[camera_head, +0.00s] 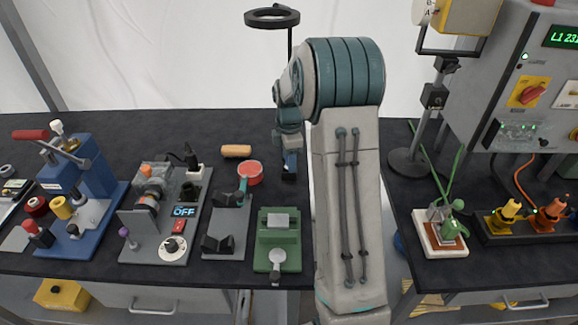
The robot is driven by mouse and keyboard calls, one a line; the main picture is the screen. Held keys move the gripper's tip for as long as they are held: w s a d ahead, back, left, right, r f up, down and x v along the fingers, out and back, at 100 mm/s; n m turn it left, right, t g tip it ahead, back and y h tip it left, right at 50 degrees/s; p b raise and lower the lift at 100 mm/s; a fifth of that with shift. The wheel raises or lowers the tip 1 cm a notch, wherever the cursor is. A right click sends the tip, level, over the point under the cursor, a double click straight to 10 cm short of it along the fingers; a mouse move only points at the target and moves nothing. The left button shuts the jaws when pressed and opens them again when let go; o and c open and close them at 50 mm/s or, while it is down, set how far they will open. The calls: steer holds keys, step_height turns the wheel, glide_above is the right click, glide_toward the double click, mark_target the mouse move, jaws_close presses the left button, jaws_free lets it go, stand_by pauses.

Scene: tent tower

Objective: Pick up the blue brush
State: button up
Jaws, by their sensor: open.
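My gripper (289,174) points down over the back middle of the black bench, just left of my raised arm. It looks small and dark at its tip, and its jaws are open. A small blue patch (291,159) shows right at the gripper; I cannot tell whether it is the blue brush or part of the gripper. No other clear blue brush shows on the bench. My arm hides a wide strip of the bench to the right of the gripper.
A red round tin (250,172) and an orange-brown block (236,151) lie left of the gripper. A green fixture (278,240) and grey fixture plate (228,231) stand nearer. A black ring stand (272,17) rises behind. Right of my arm are a lamp base (409,162) and a grey cabinet (485,85).

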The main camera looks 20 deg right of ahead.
jaws_close()
steer(key=shift+r, duration=0.1)
steer(key=shift+r, duration=0.3)
steer(key=r, duration=0.3)
steer(key=shift+d+r+b, duration=0.2)
steer(key=shift+r+b, duration=0.1)
steer(key=shift+b, duration=0.1)
steer(key=s+d+r+b, duration=0.1)
steer(key=s+d+r, duration=0.5)
steer(key=d, duration=0.3)
steer(key=shift+d+r, duration=0.3)
